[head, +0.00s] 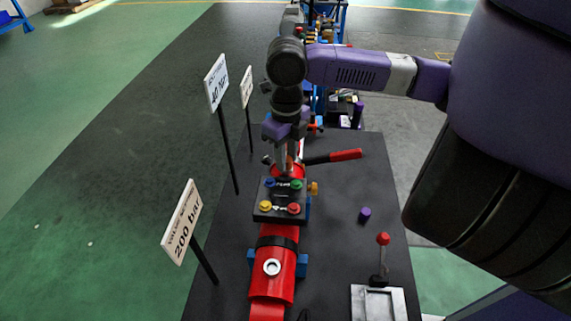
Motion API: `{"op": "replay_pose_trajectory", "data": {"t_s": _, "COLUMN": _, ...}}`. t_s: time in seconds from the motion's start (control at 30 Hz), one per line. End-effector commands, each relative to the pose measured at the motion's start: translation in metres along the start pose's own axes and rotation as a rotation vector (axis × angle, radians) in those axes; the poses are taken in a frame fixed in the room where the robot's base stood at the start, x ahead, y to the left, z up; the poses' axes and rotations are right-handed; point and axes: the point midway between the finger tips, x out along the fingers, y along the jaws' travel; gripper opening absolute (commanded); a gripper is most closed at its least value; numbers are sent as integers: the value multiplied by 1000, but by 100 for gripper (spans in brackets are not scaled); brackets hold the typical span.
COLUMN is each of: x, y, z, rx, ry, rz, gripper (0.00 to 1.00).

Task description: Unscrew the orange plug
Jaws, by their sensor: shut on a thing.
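My gripper (289,163) points straight down over the far part of the red equipment on the dark table. Its fingers are shut on a small orange piece between them, which appears to be the orange plug (291,155). The fingers hide most of the plug, so I cannot tell how far it sits in its seat. A red rounded part (288,172) shows just below the fingertips.
A black box (282,212) with coloured buttons stands just nearer, before a red cylinder (275,284). A red-handled lever (345,155) reaches right. A purple cap (365,214), a red-knobbed lever (382,240) and a metal frame (402,303) are on the right. Signs line the left.

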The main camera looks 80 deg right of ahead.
Motion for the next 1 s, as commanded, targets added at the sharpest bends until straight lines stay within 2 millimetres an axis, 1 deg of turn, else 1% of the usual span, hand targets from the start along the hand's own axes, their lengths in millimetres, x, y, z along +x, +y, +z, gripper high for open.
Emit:
{"op": "replay_pose_trajectory", "data": {"t_s": 0.17, "x": -1, "y": 0, "z": 0, "rx": -8, "ry": -2, "rz": -1, "gripper": 0}}
{"op": "replay_pose_trajectory", "data": {"t_s": 0.23, "x": 0, "y": 0, "z": 1, "rx": -50, "ry": -2, "rz": -1, "gripper": 0}}
{"op": "replay_pose_trajectory", "data": {"t_s": 0.5, "x": 0, "y": 0, "z": 0, "rx": -369, "ry": -2, "rz": -2, "gripper": 0}}
{"op": "replay_pose_trajectory", "data": {"t_s": 0.6, "x": -1, "y": 0, "z": 0, "rx": -432, "ry": -2, "rz": -1, "gripper": 0}}
{"op": "replay_pose_trajectory", "data": {"t_s": 0.87, "x": -2, "y": 0, "z": 0, "rx": -449, "ry": -2, "rz": -1, "gripper": 0}}
{"op": "replay_pose_trajectory", "data": {"t_s": 0.9, "x": -2, "y": 0, "z": 0, "rx": -449, "ry": -2, "rz": -1, "gripper": 34}}
{"op": "replay_pose_trajectory", "data": {"t_s": 0.97, "x": -1, "y": 0, "z": 0, "rx": -448, "ry": -2, "rz": 0, "gripper": 46}}
{"op": "replay_pose_trajectory", "data": {"t_s": 1.0, "x": -1, "y": 0, "z": 0, "rx": -448, "ry": -2, "rz": 0, "gripper": 53}}
